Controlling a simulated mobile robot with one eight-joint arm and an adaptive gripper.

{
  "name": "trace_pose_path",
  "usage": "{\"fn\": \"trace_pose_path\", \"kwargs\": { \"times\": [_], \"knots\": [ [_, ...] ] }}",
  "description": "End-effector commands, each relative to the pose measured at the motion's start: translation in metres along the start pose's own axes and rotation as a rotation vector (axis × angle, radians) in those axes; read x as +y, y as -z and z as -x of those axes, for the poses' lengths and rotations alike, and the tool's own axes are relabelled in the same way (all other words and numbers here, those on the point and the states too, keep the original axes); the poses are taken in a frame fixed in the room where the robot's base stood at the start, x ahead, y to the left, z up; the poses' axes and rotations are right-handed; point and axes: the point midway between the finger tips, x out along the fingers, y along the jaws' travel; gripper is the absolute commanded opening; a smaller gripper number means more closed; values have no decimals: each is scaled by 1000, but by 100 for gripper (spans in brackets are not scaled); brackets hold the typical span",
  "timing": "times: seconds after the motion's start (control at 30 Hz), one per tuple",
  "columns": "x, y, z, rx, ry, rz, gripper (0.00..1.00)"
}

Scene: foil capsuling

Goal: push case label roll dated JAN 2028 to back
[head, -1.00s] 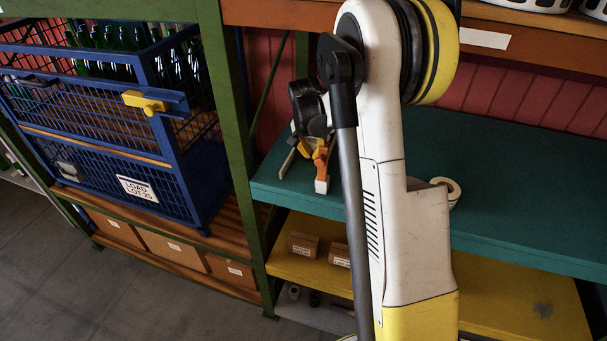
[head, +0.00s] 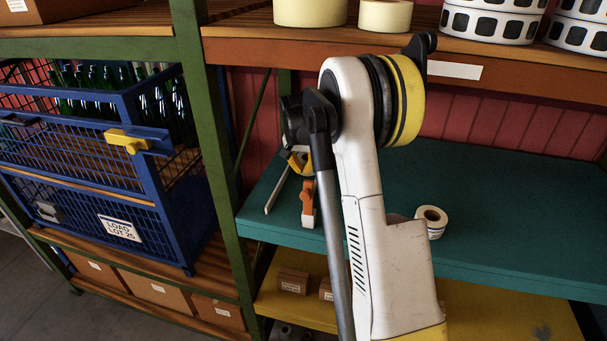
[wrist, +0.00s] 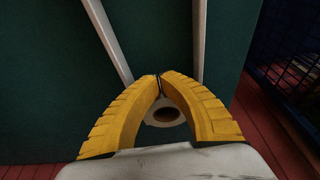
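My gripper (head: 298,160) is over the left part of the teal shelf, partly hidden by my arm in the head view. In the wrist view, the tips of its yellow fingers (wrist: 159,77) meet. A pale ring, apparently a label roll (wrist: 163,112), shows through the gap behind the fingers; I cannot tell whether they touch it. Two pale rails (wrist: 108,40) run along the shelf beyond the fingertips. Another white label roll (head: 432,220) lies on the teal shelf right of my arm. No date is readable on either roll.
The teal shelf (head: 520,225) is clear to the right. A green post (head: 215,130) and a blue wire cage (head: 120,230) with bottles stand at left. The upper wooden shelf (head: 480,55) carries several large rolls. Small boxes (head: 292,281) sit on the yellow shelf below.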

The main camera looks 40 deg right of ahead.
Motion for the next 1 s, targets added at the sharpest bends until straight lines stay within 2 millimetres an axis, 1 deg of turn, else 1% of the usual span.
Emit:
{"fn": "trace_pose_path", "kwargs": {
  "times": [0.03,0.07,0.1,0.2,0.3,0.4,0.5,0.63,0.93,1.0],
  "knots": [
    [0,0,13,0,0,1,0],
    [0,0,21,0,0,1,0],
    [0,-6,28,0,0,2,0],
    [0,-35,34,0,0,3,0],
    [0,-60,42,0,0,4,0],
    [0,-81,48,0,0,3,0],
    [0,-98,52,0,0,2,0],
    [0,-110,56,0,0,1,0],
    [0,-118,59,1,3,6,0],
    [-2,-124,62,6,13,26,0]
  ]
}}
